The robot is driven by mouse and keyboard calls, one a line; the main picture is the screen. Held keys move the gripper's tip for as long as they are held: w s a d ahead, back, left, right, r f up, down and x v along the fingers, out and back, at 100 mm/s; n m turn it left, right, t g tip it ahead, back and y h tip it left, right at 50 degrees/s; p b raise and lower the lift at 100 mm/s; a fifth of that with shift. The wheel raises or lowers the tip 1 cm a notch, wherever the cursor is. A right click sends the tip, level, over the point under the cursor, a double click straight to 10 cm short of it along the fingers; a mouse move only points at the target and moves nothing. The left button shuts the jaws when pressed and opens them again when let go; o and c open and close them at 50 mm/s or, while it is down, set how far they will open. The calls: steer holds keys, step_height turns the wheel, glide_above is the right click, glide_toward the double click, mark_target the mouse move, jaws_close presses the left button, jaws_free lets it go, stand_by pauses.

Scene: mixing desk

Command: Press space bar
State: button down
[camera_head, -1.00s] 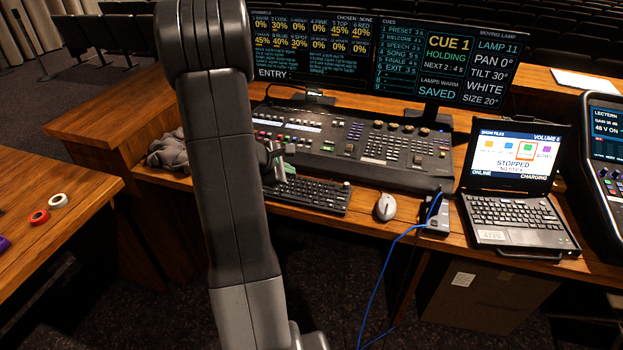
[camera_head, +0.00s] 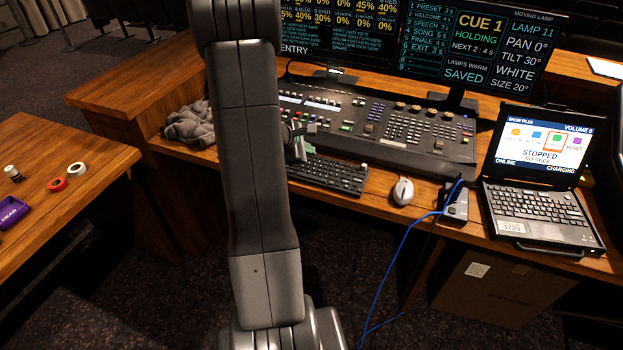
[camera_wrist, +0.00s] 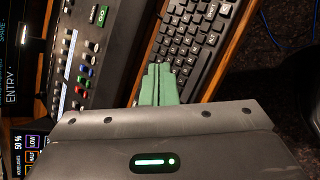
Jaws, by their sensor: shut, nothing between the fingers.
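A black keyboard (camera_head: 335,174) lies on the desk in front of the mixing console. My arm and gripper hide part of its left end in the head view. My gripper (camera_head: 297,150) is over that left end. In the wrist view the green fingers of my gripper (camera_wrist: 161,72) are together and empty, with their tips in front of the end keys of the keyboard (camera_wrist: 200,45). I cannot tell whether they touch a key. I cannot make out the space bar clearly. A laptop (camera_head: 540,204) with its own keys stands open at the right, its screen reading STOPPED.
The console (camera_head: 400,132) lies behind the keyboard, with monitors (camera_head: 470,45) above it. A grey cloth (camera_head: 192,124) lies at the left.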

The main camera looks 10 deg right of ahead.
steer(key=b, duration=0.3)
glide_above(311, 177)
steer(key=f, duration=0.3)
steer(key=a+f, duration=0.1)
steer(key=f, duration=0.1)
steer(key=shift+s+f, duration=0.15)
steer(key=shift+f, duration=0.1)
steer(key=shift+f+b, duration=0.75)
steer(key=shift+b, duration=0.3)
steer(key=shift+f, duration=0.15)
stand_by(0.4)
steer(key=shift+f+b, duration=0.25)
steer(key=shift+b, duration=0.5)
steer(key=shift+f+b, duration=0.3)
steer(key=shift+b, duration=0.1)
steer(key=shift+r, duration=0.2)
stand_by(0.5)
steer(key=shift+r+p, duration=0.35)
steer(key=shift+r, duration=0.2)
